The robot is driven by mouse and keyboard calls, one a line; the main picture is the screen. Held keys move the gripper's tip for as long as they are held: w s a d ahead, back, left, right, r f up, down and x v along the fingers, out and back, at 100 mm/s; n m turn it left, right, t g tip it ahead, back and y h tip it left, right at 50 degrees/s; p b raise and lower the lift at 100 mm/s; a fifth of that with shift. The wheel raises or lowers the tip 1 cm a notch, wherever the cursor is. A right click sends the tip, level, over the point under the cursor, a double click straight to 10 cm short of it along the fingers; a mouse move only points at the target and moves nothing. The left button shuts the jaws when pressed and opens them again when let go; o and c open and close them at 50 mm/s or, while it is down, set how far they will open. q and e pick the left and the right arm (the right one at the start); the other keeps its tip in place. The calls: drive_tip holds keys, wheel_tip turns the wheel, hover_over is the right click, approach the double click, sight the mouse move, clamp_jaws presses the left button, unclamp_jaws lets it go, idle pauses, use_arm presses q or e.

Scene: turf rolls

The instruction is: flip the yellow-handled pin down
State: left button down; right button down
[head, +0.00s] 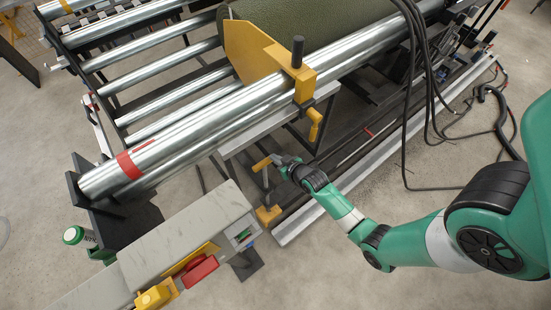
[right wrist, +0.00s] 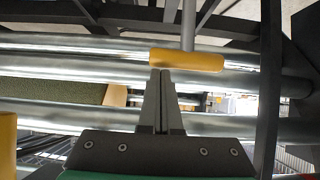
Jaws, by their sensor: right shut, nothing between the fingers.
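The yellow-handled pin (head: 261,164) has a short yellow crossbar on a grey rod, beside the lower rail below the roller frame. My right gripper (head: 279,160) is close at the right end of that handle. In the right wrist view, the yellow handle (right wrist: 190,61) lies crosswise just beyond my shut fingertips (right wrist: 161,74), with its grey rod running upward. The fingertips overlap the handle's left part in the picture; I cannot tell whether they touch it. Nothing is between the fingers. My left gripper is not in view.
A yellow clamp (head: 305,85) with a hanging yellow handle (head: 315,125) sits on the large steel tube (head: 215,120). A yellow block (head: 268,215) is at the rail's near end. Black cables (head: 430,90) hang at right. A grey bench (head: 190,240) stands at lower left.

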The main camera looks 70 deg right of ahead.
wheel_tip(320, 180, down, 7)
drive_tip(key=b, duration=0.5)
drive_tip(key=shift+s, duration=0.15)
drive_tip(key=w+d+r+p+v, duration=0.1)
drive_tip(key=r+p+v, duration=0.1)
drive_tip(key=p+v, duration=0.5)
drive_tip(key=v, duration=0.6)
drive_tip(key=shift+w+r+p, duration=0.25)
drive_tip(key=shift+r+p, duration=0.1)
